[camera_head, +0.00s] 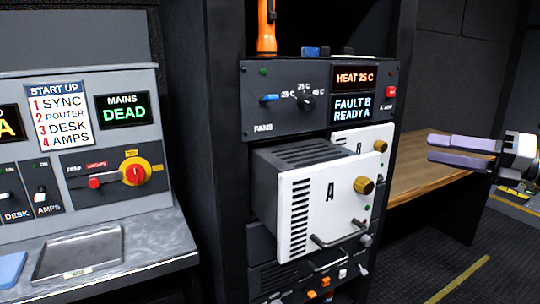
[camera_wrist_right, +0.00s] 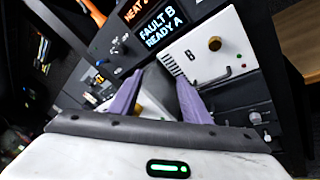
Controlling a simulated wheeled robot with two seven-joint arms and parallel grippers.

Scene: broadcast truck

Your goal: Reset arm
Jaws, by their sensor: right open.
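My right gripper (camera_head: 430,147) is at the right side of the head view, with its two lavender fingers pointing left. The fingers are apart with nothing between them. It is in the air to the right of the rack, in front of the wooden bench, and touches nothing that I can see. In the right wrist view its fingers (camera_wrist_right: 160,77) also stand apart, pointing toward the rack. My left gripper is not in view.
Unit A (camera_head: 327,200) sticks out of the rack; unit B (camera_head: 362,141) sits farther back. Above them is the fans panel (camera_head: 285,115). An orange flashlight (camera_head: 266,28) stands on top. The wooden bench (camera_head: 415,178) is bare where visible. A control desk (camera_head: 100,250) is at left.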

